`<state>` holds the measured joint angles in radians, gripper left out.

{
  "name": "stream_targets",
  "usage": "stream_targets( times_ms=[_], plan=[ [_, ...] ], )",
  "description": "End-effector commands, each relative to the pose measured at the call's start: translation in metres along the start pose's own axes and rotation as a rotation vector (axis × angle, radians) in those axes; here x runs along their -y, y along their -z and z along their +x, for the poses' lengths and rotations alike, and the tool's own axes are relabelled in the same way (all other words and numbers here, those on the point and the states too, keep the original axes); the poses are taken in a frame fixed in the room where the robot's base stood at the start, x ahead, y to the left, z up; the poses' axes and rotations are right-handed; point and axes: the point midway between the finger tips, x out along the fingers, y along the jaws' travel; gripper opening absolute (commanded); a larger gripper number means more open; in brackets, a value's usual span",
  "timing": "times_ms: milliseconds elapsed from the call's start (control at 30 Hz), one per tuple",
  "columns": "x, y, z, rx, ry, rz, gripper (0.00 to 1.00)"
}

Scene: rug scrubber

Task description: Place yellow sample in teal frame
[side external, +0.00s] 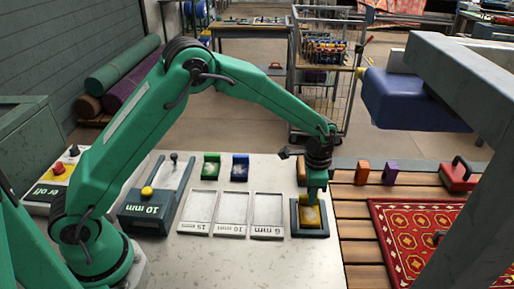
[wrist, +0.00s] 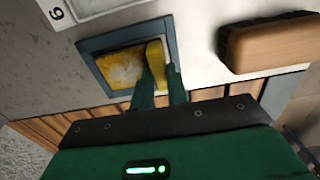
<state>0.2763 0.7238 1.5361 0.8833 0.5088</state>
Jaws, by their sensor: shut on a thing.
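The yellow sample (side external: 309,216) is a flat, mottled yellow piece lying within the teal frame (side external: 310,234) at the right end of the white table. In the wrist view the sample (wrist: 118,68) shows inside the dark blue-grey rim of the frame (wrist: 125,35). A brighter yellow upright part stands at its right side, between my fingers. My gripper (wrist: 162,82) is shut on this part. In the side view my gripper (side external: 316,197) points down over the frame. My fingers hide part of the sample and of the rim, so I cannot tell whether it lies fully flat.
Several pale labelled trays (side external: 231,212) lie left of the frame. A wooden brush (wrist: 270,42) lies close to the frame. Green (side external: 211,166) and blue (side external: 239,167) pieces stand behind the trays. Orange (side external: 362,172) and purple (side external: 390,172) pieces stand by the red rug (side external: 440,235).

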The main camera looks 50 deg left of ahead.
Motion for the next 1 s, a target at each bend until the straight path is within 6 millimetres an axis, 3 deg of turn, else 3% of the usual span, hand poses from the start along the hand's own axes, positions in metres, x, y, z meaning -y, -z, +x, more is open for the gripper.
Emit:
stream_targets(
  times_ms=[467, 500, 600, 1000],
  plan=[
    [0.0, 0.0002, 0.0057, -0.001, 0.001, 0.0, 0.0],
    [0.0, 0.0002, 0.0059, -0.001, 0.001, 0.0, 0.19],
    [0.0, 0.0002, 0.0057, -0.001, 0.001, 0.0, 0.37],
    [0.0001, 0.0003, 0.003, -0.002, 0.001, 0.0, 0.37]
  ],
)
